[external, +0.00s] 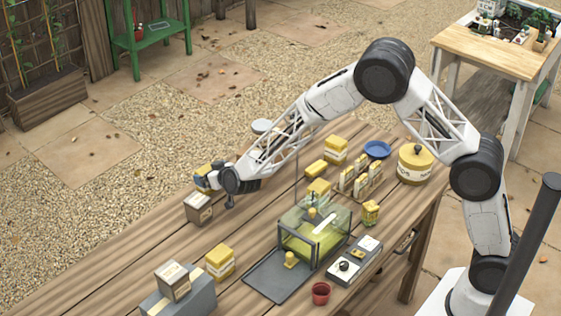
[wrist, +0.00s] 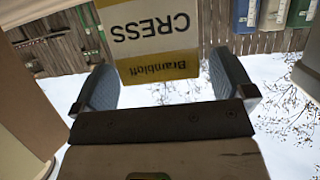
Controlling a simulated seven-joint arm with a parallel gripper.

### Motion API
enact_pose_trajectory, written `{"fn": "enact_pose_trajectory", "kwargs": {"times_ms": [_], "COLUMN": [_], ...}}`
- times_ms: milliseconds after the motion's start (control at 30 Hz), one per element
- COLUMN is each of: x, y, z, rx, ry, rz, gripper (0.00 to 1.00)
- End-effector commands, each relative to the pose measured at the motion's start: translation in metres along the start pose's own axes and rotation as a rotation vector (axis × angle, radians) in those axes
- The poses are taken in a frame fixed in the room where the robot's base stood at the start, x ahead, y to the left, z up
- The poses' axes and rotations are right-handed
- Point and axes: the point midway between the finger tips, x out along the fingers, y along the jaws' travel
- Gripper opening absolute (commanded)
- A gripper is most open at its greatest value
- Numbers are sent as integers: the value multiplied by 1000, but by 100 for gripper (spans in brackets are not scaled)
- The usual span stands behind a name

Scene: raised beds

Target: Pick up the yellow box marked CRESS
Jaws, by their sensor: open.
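The yellow and white box marked CRESS (wrist: 150,38) fills the upper middle of the wrist view, its lettering upside down. My gripper (wrist: 165,85) is open, with one grey-blue finger on each side of the box's lower end. Gaps show between the box and both fingers. In the external view my gripper (external: 207,178) is low over the far left part of the table, beside a small yellow box (external: 203,168) that it partly hides. The lettering on that box cannot be read there.
A brown box with a pale label (external: 198,208) stands close in front of my gripper. A glass tank (external: 315,235), several yellow boxes and packets, a blue bowl (external: 377,150) and a yellow canister (external: 415,163) stand to the right. Bare wooden tabletop (external: 245,215) lies between.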

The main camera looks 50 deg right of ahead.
Motion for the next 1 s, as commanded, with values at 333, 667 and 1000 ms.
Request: {"fn": "enact_pose_trajectory", "kwargs": {"times_ms": [333, 667, 1000], "x": [24, 25, 25], "y": [0, 0, 0], "z": [0, 0, 0], "rx": [0, 0, 0], "ry": [0, 0, 0], "rz": [0, 0, 0], "gripper": [100, 100, 92]}}
